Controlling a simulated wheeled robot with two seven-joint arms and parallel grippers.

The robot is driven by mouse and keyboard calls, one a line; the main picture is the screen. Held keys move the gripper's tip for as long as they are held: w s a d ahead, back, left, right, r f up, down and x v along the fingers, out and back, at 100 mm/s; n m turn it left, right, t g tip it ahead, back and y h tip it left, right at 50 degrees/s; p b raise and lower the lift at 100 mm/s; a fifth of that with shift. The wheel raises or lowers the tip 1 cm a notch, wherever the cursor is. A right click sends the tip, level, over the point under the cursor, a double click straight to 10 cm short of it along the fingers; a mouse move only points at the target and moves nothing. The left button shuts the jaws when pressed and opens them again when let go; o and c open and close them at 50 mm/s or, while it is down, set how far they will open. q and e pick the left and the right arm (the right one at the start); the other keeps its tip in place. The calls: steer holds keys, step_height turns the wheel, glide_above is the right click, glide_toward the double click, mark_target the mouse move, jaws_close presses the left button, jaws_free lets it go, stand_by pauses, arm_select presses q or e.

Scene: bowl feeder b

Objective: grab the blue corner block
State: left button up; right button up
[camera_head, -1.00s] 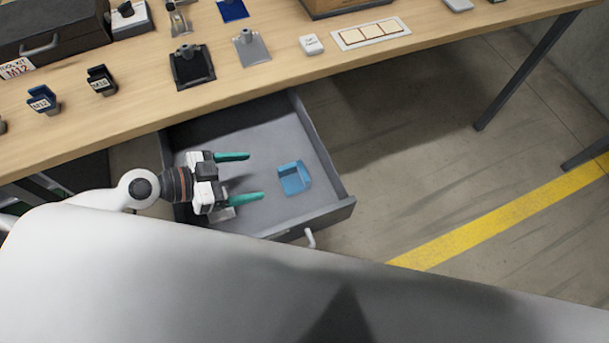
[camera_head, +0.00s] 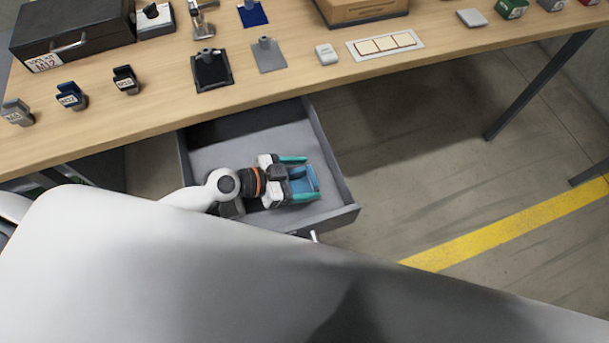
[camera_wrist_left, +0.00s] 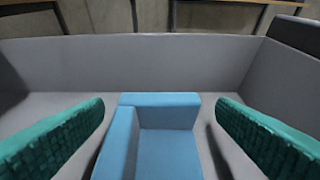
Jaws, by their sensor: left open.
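The blue corner block (camera_head: 303,181) lies in the open grey drawer (camera_head: 338,216). In the left wrist view the block (camera_wrist_left: 162,113) shows low in the middle, with a raised back wall and a raised left wall. My left gripper (camera_head: 305,178) is open, with one green finger on each side of the block. In the wrist view a gap shows between the block and each fingertip, wider on the right. The gripper hides part of the block in the head view. My right gripper is not in view.
The drawer walls stand around the gripper and block; the front wall has a handle (camera_head: 314,236). The wooden table (camera_head: 150,118) overhangs the drawer's back, bearing a black toolbox (camera_head: 75,30) and several small blocks and plates. The rest of the drawer floor is clear.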

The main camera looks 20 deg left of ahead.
arm_select(q)
steer(key=shift+w+d+f, duration=0.1)
steer(key=shift+d, duration=0.05)
steer(key=c, duration=1.1)
